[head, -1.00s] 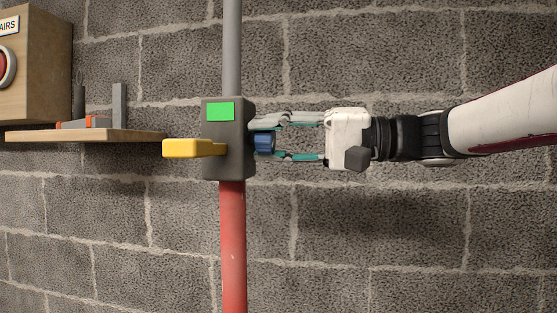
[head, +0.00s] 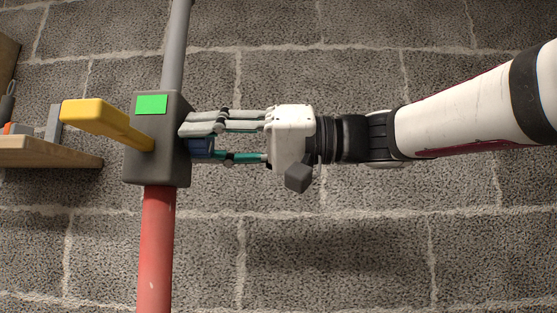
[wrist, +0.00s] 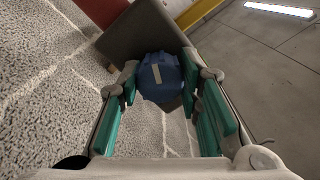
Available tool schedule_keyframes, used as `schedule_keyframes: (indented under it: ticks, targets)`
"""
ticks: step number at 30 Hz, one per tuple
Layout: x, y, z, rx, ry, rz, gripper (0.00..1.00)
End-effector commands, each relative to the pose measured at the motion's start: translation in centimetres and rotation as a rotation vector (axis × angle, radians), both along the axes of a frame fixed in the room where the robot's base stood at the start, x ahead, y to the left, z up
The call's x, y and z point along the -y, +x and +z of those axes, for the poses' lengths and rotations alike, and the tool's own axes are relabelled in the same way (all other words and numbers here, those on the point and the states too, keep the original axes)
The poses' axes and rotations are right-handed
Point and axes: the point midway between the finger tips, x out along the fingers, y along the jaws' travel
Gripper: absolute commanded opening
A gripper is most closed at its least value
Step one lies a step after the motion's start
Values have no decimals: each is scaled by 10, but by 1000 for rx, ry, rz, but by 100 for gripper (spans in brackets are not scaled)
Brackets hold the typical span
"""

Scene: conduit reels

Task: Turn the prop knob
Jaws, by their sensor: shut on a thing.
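The blue knob (head: 201,147) sticks out of the right side of a dark grey box (head: 157,165) on a vertical pipe. It also shows in the wrist view (wrist: 160,76), round with a pale mark on its face. My gripper (head: 207,138) reaches it from the right, its fingers shut on the knob from both sides. In the wrist view my gripper's teal-padded fingers (wrist: 161,88) flank the knob. Part of the knob is hidden behind the fingers in the head view.
The box has a green label (head: 152,104) and a yellow lever (head: 105,122) pointing left. The pipe is grey above and red (head: 156,245) below. A wooden shelf (head: 50,152) with small items is at the left. The block wall is bare right of the pipe.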

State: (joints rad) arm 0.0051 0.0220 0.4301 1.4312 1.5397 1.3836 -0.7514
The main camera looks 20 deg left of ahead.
Motion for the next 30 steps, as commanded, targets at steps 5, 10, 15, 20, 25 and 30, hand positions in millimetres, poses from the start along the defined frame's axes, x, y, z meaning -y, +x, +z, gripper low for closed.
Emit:
schedule_keyframes:
  ticks: [5, 10, 15, 20, 25, 30]
  targets:
    - [0, 0, -3, 4, -5, 2, 4]
    - [0, 0, -3, 3, -5, 2, 4]
    - [0, 0, -2, 3, -5, 3, 52]
    - [0, 0, -1, 4, -2, 1, 52]
    - [2, 1, -1, 3, -1, 1, 52]
    - [18, 5, -1, 5, -2, -2, 52]
